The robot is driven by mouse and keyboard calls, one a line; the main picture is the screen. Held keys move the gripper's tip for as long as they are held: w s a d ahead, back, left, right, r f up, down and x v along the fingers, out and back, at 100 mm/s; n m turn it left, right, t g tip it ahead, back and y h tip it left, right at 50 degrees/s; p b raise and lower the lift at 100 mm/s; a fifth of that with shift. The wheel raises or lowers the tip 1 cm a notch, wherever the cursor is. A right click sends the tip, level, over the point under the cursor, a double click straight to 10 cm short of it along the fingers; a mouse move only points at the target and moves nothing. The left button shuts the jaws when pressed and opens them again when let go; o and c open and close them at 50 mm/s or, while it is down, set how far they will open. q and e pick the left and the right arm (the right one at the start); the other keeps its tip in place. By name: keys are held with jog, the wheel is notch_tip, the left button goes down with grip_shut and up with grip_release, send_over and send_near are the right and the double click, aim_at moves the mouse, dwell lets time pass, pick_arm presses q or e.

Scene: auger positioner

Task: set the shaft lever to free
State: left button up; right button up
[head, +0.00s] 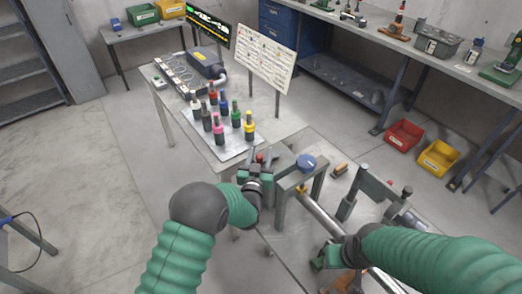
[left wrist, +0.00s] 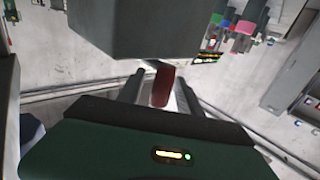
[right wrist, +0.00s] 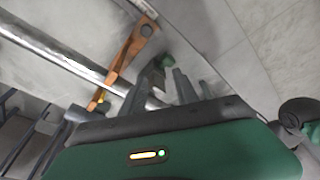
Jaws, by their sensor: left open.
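A red lever handle (left wrist: 162,86) stands between the fingers of my left gripper (left wrist: 160,92) in the left wrist view. The fingers are apart, one on each side of it; whether either touches it I cannot tell. In the head view, my left gripper (head: 264,160) is beside the grey bracket with a blue knob (head: 305,162), and a little red shows there. A metal shaft (head: 322,217) runs from the bracket towards the lower right. My right gripper (right wrist: 165,80) looks open and empty near the shaft (right wrist: 65,58) and an orange arm (right wrist: 128,50). Lever markings are not readable.
Several coloured bottles stand on a metal tray (head: 211,142) behind the bracket. A white board (head: 263,59) rises behind them. A wooden-handled brush (head: 340,169) and a grey clamp-like post (head: 347,206) are to the right. Red and yellow bins (head: 403,137) sit on the floor.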

pick_arm(q)
jog(key=shift+w, duration=0.45)
jog(key=shift+d, duration=0.1)
grip_shut()
dwell(1.0)
